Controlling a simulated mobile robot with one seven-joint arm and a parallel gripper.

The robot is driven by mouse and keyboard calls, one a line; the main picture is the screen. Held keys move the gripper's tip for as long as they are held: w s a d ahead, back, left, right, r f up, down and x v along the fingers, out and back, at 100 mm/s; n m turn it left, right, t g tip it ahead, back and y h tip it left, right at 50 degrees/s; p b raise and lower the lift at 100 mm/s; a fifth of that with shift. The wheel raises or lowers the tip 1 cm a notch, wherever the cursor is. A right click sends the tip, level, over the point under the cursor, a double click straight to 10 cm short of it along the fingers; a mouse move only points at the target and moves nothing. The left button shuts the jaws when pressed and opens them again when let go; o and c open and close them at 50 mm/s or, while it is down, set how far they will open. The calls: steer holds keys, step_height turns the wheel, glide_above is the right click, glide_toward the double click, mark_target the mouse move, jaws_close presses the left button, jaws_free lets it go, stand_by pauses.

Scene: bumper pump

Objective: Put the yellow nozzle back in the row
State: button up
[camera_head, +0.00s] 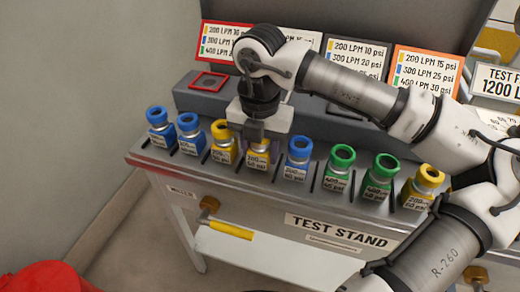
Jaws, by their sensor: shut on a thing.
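My gripper (259,141) points down over the row and is shut on a yellow nozzle (258,161) with a pale label. The gripper hides its top. This nozzle is in line with the row, between another yellow nozzle (222,143) on its left and a blue nozzle (298,158) on its right. It looks upright. I cannot tell whether its base touches the stand.
The test stand (165,165) also holds two blue nozzles (160,127) at left, two green nozzles (340,168) and a yellow nozzle (422,187) at right. Signboards (355,58) stand behind. A yellow-handled valve (230,230) hangs below the front edge. A red container (45,278) is at lower left.

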steer(key=shift+f, duration=0.25)
steer(key=shift+f, duration=0.1)
steer(key=shift+f, duration=0.1)
steer(key=o, duration=1.1)
step_height(320, 180, up, 12)
steer(key=shift+r+p, duration=0.25)
steer(key=shift+p, duration=0.05)
